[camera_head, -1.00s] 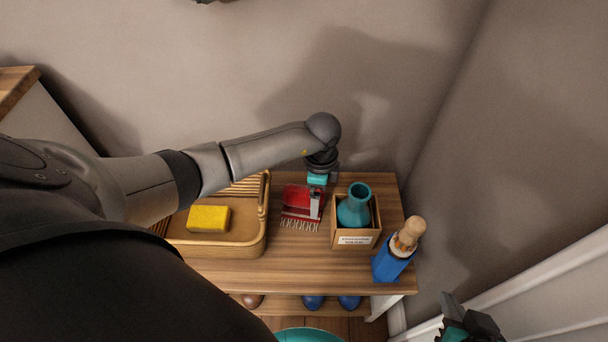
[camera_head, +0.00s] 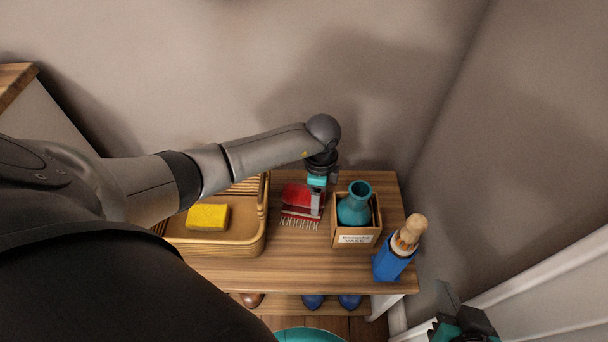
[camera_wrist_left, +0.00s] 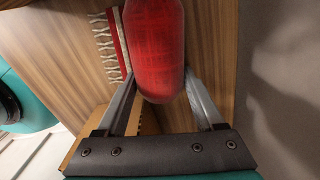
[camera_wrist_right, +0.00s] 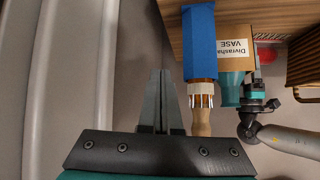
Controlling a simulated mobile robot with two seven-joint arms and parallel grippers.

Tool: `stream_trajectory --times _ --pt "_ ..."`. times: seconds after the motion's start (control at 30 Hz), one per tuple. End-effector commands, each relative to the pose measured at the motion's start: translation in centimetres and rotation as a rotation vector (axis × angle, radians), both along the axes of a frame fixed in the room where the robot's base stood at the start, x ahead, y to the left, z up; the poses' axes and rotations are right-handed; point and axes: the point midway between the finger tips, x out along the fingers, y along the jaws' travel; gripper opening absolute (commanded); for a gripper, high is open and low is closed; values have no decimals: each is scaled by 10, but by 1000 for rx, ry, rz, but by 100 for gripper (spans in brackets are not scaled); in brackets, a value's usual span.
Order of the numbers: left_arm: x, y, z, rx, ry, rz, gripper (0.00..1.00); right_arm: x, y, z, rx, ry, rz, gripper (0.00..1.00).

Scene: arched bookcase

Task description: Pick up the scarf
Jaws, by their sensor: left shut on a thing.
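The red scarf (camera_head: 297,198) with a pale fringe lies on the wooden shelf top between the tray and the vase box. In the left wrist view, a rounded red part of the scarf (camera_wrist_left: 155,50) sits between the fingers of my left gripper (camera_wrist_left: 160,85), and the fringe lies to its left. My left gripper (camera_head: 316,208) points down at the scarf's right side and is shut on it. Part of the scarf is hidden by this gripper. My right gripper (camera_head: 460,328) is at the lower right, away from the shelf; in its wrist view (camera_wrist_right: 162,85) its fingers are together and empty.
A wicker tray (camera_head: 225,250) with a yellow block (camera_head: 208,217) stands left of the scarf. A cardboard box (camera_head: 355,239) holding a teal vase (camera_head: 354,206) stands close on its right. Walls are behind and right.

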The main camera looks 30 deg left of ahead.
Motion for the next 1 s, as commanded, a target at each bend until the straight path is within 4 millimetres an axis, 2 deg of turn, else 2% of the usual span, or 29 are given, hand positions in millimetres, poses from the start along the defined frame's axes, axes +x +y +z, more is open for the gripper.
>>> stream_trajectory --times 0.07,0.37,0.77,1.0 --pt "0 0 0 0 0 0 46 0 0 0 0 1 0 0" --pt "0 0 0 0 0 0 12 0 0 0 0 1 0 0" --pt "0 0 2 0 -1 0 11 0 -2 2 -7 9 -1 0" --pt "0 0 11 0 -1 0 11 -6 -12 2 -43 79 -12 0"
